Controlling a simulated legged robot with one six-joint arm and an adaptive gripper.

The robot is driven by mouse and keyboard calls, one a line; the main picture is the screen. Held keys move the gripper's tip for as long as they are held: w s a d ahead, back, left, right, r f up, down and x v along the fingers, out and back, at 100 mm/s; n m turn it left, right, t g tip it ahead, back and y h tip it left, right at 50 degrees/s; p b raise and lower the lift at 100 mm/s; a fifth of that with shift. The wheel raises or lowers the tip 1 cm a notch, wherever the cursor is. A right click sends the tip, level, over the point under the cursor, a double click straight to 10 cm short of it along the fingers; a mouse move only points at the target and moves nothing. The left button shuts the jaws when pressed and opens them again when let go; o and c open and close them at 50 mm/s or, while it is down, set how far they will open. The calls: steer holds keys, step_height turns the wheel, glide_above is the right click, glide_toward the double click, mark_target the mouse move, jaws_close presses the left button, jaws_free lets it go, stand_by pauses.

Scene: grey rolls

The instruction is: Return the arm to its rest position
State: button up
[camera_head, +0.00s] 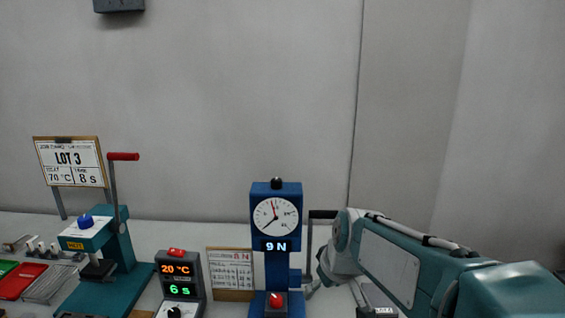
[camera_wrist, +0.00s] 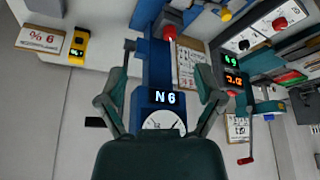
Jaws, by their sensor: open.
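My teal arm reaches in from the lower right in the head view. My gripper (camera_head: 314,288) is at its left end, low beside the right side of a blue force tester (camera_head: 261,238), and partly hidden there. In the wrist view, which is upside down, my gripper (camera_wrist: 163,72) has its two fingers spread wide with nothing between them. The blue tester (camera_wrist: 154,65) stands behind that gap, its display reading 9 N. I cannot tell whether a finger touches the tester.
A teal press (camera_head: 120,262) with a red-handled lever stands at left under a LOT 3 sign (camera_head: 70,163). A dark controller (camera_head: 181,282) shows 20 °C and 6 s. A paper card (camera_head: 231,272) stands beside the tester. The wall above is clear, except a grey box (camera_head: 118,5).

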steer(key=s+d+m+h, duration=0.1)
steer(key=s+d+m, duration=0.1)
steer(key=s, duration=0.7)
steer(key=s+d+m+t+h, duration=0.1)
steer(key=s+d+m, duration=0.2)
steer(key=s, duration=0.7)
steer(key=shift+s+d+m, duration=0.2)
steer(key=shift+d+m, duration=0.1)
steer(key=shift+d, duration=0.8)
